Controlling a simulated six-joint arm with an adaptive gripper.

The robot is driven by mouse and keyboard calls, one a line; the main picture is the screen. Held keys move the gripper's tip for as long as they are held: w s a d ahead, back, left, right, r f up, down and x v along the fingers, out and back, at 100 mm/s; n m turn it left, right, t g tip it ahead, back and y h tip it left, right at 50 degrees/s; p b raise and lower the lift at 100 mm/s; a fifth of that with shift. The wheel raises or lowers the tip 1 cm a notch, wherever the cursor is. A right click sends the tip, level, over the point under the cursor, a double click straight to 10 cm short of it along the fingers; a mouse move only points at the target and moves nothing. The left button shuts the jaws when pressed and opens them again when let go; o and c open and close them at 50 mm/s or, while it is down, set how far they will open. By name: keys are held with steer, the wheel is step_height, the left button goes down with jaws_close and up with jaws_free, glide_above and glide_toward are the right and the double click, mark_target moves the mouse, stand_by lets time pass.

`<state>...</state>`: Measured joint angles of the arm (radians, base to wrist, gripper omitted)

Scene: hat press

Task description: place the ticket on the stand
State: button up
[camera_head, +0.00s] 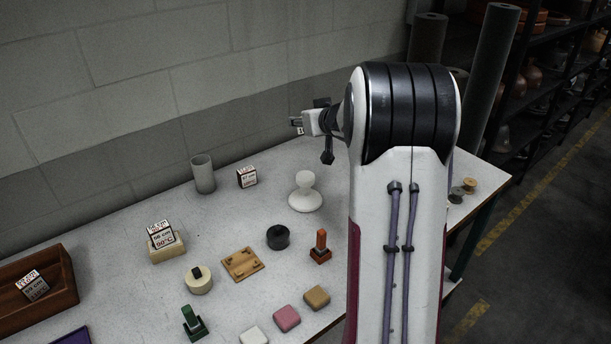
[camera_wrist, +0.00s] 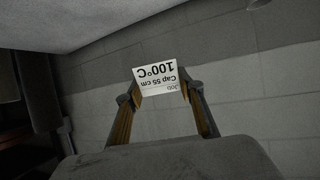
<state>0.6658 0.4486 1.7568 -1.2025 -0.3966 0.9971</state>
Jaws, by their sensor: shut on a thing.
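My gripper (camera_wrist: 160,91) is shut on a white ticket (camera_wrist: 157,79) printed "Job", "Cap 55 cm" and "100°C", upside down in the wrist view. In the head view my gripper (camera_head: 298,123) is raised above the table near the wall, partly hidden by my arm. The held ticket is too small to read there. A cream block (camera_head: 166,252) stands on the left of the table with a "58 cm 90°C" ticket (camera_head: 161,234) on it. I cannot tell which thing is the stand.
A grey cup (camera_head: 203,174), another ticket (camera_head: 247,177) and a white knobbed form (camera_head: 305,194) stand near the wall. A wooden plate (camera_head: 242,265), black puck (camera_head: 278,237) and stamps crowd the middle. A wooden tray (camera_head: 66,277) holds a ticket (camera_head: 34,285).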

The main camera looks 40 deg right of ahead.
steer(key=shift+s+d+f+n+y, duration=0.15)
steer(key=shift+s+d+n+y, duration=0.15)
steer(key=shift+s+d+y, duration=0.3)
steer(key=shift+d+f+n, duration=0.1)
steer(key=shift+f+n, duration=0.1)
steer(key=shift+n, duration=0.1)
steer(key=shift+n+y, duration=0.6)
steer(key=shift+y, duration=0.3)
steer(key=a+f, duration=0.2)
steer(key=f, duration=0.1)
steer(key=shift+s+a, duration=0.35)
glide_above(305, 175)
steer(key=shift+f, duration=3.15)
